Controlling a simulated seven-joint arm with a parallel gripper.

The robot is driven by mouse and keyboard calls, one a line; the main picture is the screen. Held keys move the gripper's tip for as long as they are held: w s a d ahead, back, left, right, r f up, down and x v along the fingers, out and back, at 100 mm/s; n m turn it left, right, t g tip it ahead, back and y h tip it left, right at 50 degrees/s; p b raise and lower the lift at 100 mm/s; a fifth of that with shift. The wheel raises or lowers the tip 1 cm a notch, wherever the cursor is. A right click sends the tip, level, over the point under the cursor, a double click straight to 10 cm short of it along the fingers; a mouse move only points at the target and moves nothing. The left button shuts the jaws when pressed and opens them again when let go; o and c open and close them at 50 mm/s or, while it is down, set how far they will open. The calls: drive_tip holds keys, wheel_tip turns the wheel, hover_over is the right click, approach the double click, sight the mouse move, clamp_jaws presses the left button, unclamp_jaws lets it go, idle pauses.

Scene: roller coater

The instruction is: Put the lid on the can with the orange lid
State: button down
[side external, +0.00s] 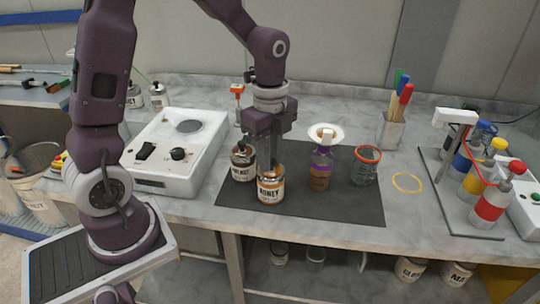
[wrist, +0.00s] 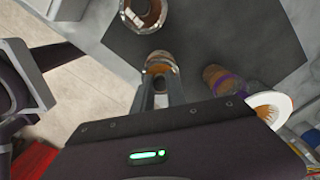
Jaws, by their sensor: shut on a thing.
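My gripper (side external: 264,160) points down over the can labelled HONEY (side external: 271,190), which stands upright at the front left of the dark mat. Its fingers (wrist: 161,82) are shut at the orange-brown top of this can. I cannot tell whether they hold a separate lid or the can's upper part. A second labelled can (side external: 243,166), with a brown top, stands just behind and to the left, partly hidden by my gripper. A jar with an orange rim (side external: 366,167) stands at the right of the mat. A loose yellow ring (side external: 407,182) lies on the table to its right.
A purple-banded bottle (side external: 320,172) with a white funnel-like top (side external: 326,133) stands right of my gripper; it also shows in the wrist view (wrist: 228,82). A white hotplate (side external: 180,145) is at left. A rack with coloured-cap bottles (side external: 490,203) is at right. The mat's front right is clear.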

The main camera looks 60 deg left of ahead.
idle(0.4)
drive_tip(key=c, duration=1.3)
unclamp_jaws()
drive_tip(key=shift+o, duration=0.6)
drive_tip(key=o, duration=0.4)
drive_tip(key=shift+r, duration=3.5)
